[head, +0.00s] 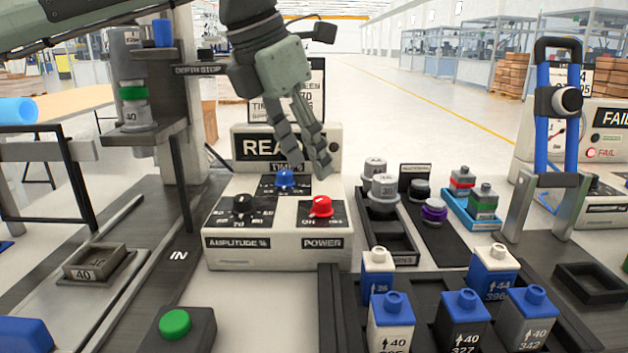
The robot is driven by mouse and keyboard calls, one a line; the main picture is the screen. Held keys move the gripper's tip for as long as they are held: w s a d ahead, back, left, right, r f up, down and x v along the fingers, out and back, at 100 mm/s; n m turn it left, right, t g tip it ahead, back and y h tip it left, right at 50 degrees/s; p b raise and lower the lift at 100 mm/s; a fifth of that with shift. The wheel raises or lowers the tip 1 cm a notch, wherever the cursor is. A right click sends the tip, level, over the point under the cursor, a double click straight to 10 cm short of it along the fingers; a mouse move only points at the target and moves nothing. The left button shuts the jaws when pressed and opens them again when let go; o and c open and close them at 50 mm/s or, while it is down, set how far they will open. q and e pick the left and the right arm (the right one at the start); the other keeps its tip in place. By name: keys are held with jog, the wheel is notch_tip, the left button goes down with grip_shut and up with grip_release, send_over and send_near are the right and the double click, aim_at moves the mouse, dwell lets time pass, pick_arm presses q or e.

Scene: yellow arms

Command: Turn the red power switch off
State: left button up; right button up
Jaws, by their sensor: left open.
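The red power switch (320,206) is a rotary knob on the right of a white control box (276,248), above the POWER label. A black amplitude knob (242,204) and a blue timing knob (285,179) sit beside it on the same sloped panel. My left gripper (310,172) hangs with its fingers pointing down, just above and behind the red knob in the head view. Its fingers are apart and hold nothing. I cannot tell whether a fingertip touches the panel; it appears apart from the red knob. My right gripper is not in view.
A tray of blue and white blocks (463,315) is at front right. A green button (174,324) is at front left. A blue-handled press (556,120) stands at right.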

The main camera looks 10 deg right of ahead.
aim_at(323, 198)
pick_arm(q)
jog(key=x, duration=0.6)
jog(key=shift+s+d+f+p, duration=0.1)
jog(key=shift+s+p, duration=0.1)
jog(key=shift+p, duration=0.15)
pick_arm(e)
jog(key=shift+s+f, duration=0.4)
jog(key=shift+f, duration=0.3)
pick_arm(q)
jog(key=shift+w+d+f, duration=0.15)
jog(key=shift+f, duration=0.25)
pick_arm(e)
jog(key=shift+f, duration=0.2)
pick_arm(q)
jog(key=shift+c, duration=0.5)
grip_shut()
